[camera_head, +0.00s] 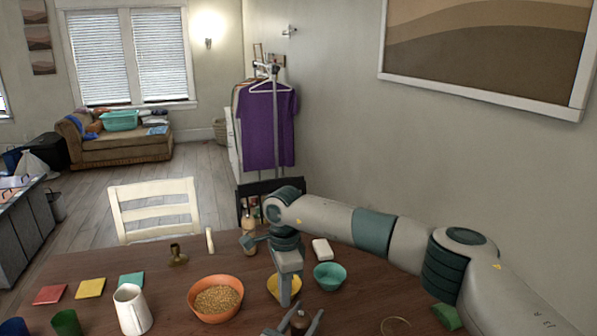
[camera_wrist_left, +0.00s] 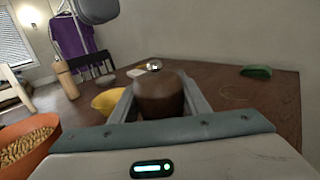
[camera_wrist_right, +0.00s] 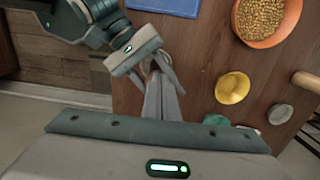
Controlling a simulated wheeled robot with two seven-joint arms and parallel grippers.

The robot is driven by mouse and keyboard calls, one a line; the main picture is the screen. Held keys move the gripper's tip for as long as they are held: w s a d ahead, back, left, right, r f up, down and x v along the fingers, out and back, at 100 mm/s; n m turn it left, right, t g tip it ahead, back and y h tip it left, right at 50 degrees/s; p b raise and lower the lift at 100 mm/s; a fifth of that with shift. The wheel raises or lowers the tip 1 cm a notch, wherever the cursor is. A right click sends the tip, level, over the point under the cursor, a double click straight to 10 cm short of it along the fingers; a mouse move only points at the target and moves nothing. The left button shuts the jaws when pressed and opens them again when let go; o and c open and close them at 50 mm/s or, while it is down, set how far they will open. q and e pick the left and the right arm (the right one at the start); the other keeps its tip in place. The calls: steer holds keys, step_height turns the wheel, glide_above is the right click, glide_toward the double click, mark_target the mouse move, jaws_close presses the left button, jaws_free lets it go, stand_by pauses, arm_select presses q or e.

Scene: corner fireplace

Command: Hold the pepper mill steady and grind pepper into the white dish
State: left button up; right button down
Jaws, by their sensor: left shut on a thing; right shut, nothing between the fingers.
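The pepper mill (camera_wrist_left: 160,95) is dark brown with a shiny knob on top. My left gripper (camera_head: 300,322) is shut around its body, one finger on each side. In the right wrist view my left gripper (camera_wrist_right: 155,62) and the mill are partly hidden behind my right fingers. My right gripper (camera_head: 284,298) points down, shut and empty, close to the mill; whether it touches is unclear. A whitish block-like thing (camera_head: 322,250) lies behind the teal bowl.
An orange bowl of grains (camera_head: 215,298) stands left of a yellow bowl (camera_wrist_right: 232,88) and a teal bowl (camera_head: 330,276). A white pitcher (camera_head: 132,310), coloured squares (camera_head: 90,288), a brass candlestick (camera_head: 177,256) and a wooden bottle (camera_wrist_left: 66,80) share the table.

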mark_target(301, 321)
steer(key=shift+s+d+r, duration=0.3)
steer(key=shift+s+d, duration=0.2)
steer(key=shift+s, duration=0.25)
step_height(301, 321, down, 7)
stand_by(0.6)
steer(key=shift+w+d, duration=0.2)
stand_by(1.0)
steer(key=shift+w+a, duration=0.2)
steer(key=shift+w, duration=0.3)
steer(key=shift+w+a, duration=0.15)
steer(key=shift+w, duration=0.3)
steer(key=shift+w, duration=0.7)
stand_by(0.4)
steer(key=shift+a, duration=0.2)
